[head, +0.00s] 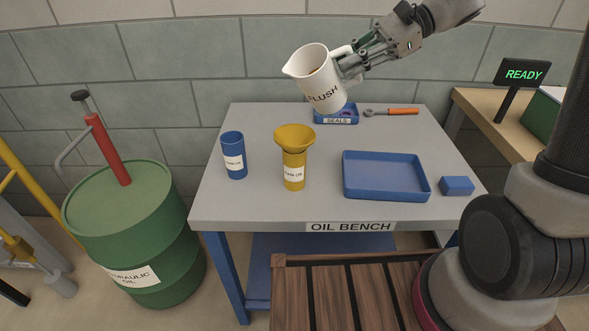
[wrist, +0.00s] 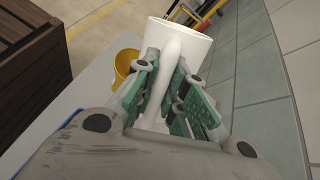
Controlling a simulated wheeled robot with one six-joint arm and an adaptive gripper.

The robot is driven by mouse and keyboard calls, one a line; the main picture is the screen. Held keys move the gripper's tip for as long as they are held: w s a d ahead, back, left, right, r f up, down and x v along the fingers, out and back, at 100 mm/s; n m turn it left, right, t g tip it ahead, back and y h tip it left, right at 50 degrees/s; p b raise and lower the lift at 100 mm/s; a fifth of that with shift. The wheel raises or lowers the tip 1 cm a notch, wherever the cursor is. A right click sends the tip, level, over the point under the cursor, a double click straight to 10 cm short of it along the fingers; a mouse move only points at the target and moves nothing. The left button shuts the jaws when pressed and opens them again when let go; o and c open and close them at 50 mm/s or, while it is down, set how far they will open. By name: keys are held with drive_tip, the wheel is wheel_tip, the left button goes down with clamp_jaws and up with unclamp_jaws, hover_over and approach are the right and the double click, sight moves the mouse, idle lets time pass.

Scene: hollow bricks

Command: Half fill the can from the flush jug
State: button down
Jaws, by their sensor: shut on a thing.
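The white flush jug (head: 320,80), marked FLUSH, is held in the air above the back of the bench, tilted with its spout towards the left. My gripper (head: 350,64) is shut on its handle, which shows between the fingers in the wrist view (wrist: 170,72). A yellow can (head: 294,177) stands upright on the bench, below and left of the jug, with a yellow funnel (head: 294,137) on its top. A blue can (head: 234,160) stands upright to its left. Both labels end in OIL. No stream shows from the jug. The can's inside is hidden.
The grey bench (head: 300,212) also bears an empty-looking blue tray (head: 385,190), a small blue block (head: 457,186), a SEALS bin (head: 337,117) and an orange-handled tool (head: 392,111). A green drum (head: 140,235) stands left. A READY sign (head: 523,74) is at right.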

idle(0.5)
drive_tip(key=shift+s+a+r+n+h, duration=0.1)
drive_tip(key=shift+a+r+n+h, duration=0.15)
drive_tip(key=shift+h, duration=0.25)
drive_tip(key=shift+d+f+t, duration=0.15)
drive_tip(key=shift+f+t, duration=0.05)
drive_tip(key=shift+t, duration=0.1)
drive_tip(key=shift+s+a+r+n+t+h, duration=0.15)
drive_tip(key=shift+a+n+t+h, duration=0.15)
drive_tip(key=shift+h, duration=0.3)
drive_tip(key=shift+d, duration=0.15)
